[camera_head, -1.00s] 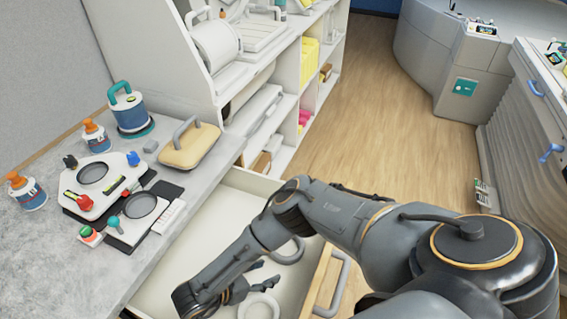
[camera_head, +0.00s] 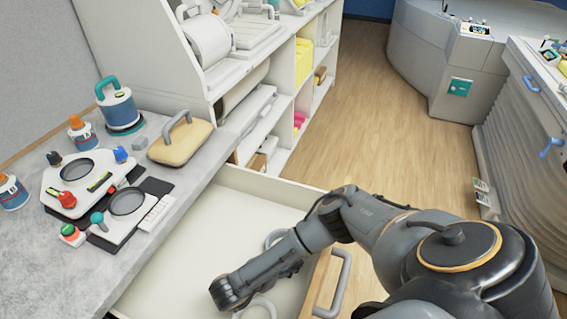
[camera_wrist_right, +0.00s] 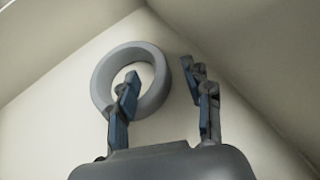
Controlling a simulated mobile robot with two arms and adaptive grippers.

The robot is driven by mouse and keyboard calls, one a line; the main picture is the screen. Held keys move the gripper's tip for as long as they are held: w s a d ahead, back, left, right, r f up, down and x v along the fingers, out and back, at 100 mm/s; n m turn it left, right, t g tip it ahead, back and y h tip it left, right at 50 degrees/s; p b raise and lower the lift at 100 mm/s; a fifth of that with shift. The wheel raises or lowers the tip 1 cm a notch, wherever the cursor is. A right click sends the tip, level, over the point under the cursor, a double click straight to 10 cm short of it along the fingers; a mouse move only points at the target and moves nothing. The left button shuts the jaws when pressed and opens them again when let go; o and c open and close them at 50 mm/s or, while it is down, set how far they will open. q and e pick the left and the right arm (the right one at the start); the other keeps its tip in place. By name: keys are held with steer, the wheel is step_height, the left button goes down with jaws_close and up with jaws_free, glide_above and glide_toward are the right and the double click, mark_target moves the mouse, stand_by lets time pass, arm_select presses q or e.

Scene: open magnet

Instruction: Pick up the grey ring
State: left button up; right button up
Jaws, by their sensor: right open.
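The grey ring (camera_wrist_right: 103,82) lies in the open drawer in the right wrist view. My right gripper (camera_wrist_right: 162,79) is open and empty. Its left finger overlaps the ring's hole in the picture and its right finger is just outside the ring's right side, so the ring's near right band shows between them. I cannot tell whether either finger touches it. In the head view a grey ring (camera_head: 271,239) is mostly hidden behind my right forearm, and a paler ring (camera_head: 268,306) shows partly below my wrist. My right fingers are hidden there. My left gripper is not in view.
The open drawer (camera_head: 205,225) has pale walls and a grey handle (camera_head: 340,285) on its wooden front. The counter at left holds a control panel (camera_head: 85,180), a tan block with a handle (camera_head: 181,142) and several bottles. Drawer walls stand close around my right gripper.

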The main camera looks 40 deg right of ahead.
steer(key=shift+x, duration=1.15)
steer(key=shift+s, duration=0.1)
jaws_close()
steer(key=shift+r, duration=0.1)
